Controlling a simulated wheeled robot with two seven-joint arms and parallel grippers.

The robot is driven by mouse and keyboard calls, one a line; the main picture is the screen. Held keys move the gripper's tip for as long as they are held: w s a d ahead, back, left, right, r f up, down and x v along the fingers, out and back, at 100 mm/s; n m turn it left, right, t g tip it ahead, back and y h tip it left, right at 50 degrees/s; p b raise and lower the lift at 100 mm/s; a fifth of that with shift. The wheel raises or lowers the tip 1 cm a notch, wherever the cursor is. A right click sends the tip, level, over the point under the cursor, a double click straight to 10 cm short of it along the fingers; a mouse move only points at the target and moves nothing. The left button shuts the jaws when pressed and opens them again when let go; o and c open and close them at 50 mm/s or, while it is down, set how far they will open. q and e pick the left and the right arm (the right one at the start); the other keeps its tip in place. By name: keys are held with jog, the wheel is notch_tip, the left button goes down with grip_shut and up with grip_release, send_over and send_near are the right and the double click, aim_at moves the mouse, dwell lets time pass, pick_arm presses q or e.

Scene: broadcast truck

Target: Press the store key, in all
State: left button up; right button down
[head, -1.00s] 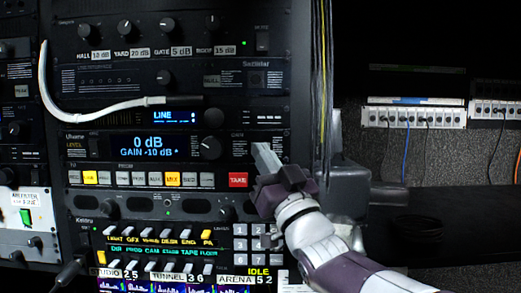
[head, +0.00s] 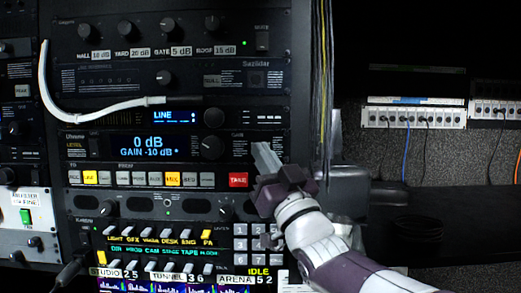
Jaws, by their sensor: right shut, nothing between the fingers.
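My right gripper (head: 264,160) is shut and empty. Its pale fingers point up and to the left in front of the right side of the rack unit with the blue display (head: 150,147), which reads "0 dB, GAIN -10 dB". The fingertips are right of the large gain knob (head: 212,147) and above and right of the red TAKE key (head: 238,180). I cannot make out a key lettered STORE; the small lettering is too blurred, and the gripper hides part of that panel. Whether the fingers touch the panel cannot be told. My left gripper is not in view.
A row of white and yellow keys (head: 173,179) runs left of TAKE. Below are a keypad (head: 241,245) and a lit intercom panel (head: 150,255). A white cable (head: 90,115) loops over the upper left. Hanging cables (head: 322,80) are right of the rack.

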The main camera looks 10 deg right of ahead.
jog(key=shift+w, duration=0.1)
jog(key=shift+w+d, duration=0.1)
jog(key=shift+w, duration=0.25)
jog(key=shift+w, duration=0.25)
dwell(0.7)
jog(key=shift+s+b, duration=0.75)
jog(key=shift+b, duration=0.2)
